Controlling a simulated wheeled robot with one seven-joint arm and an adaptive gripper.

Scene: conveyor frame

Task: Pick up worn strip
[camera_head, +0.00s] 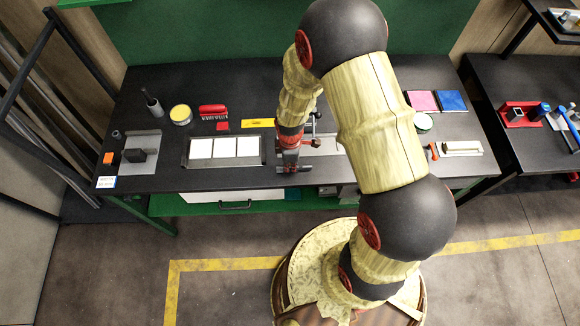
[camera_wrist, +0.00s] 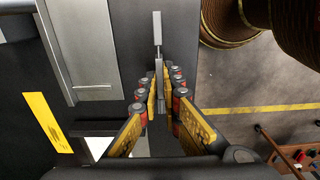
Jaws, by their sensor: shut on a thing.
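My gripper (camera_wrist: 164,88) is shut on the worn strip (camera_wrist: 157,28), a narrow light-grey piece. In the wrist view the strip stands out past the fingertips, and its near part lies between the two fingers. In the head view my gripper (camera_head: 291,165) is near the front edge of the dark workbench (camera_head: 240,82), between the tray of white tiles and a grey metal fixture (camera_head: 325,146). The strip is hard to make out there. I cannot tell whether it is clear of the bench.
A tray of white tiles (camera_head: 184,158) is left of my gripper. Pink (camera_head: 422,100) and blue (camera_head: 451,100) pads are at right. Bare bench lies at the back left.

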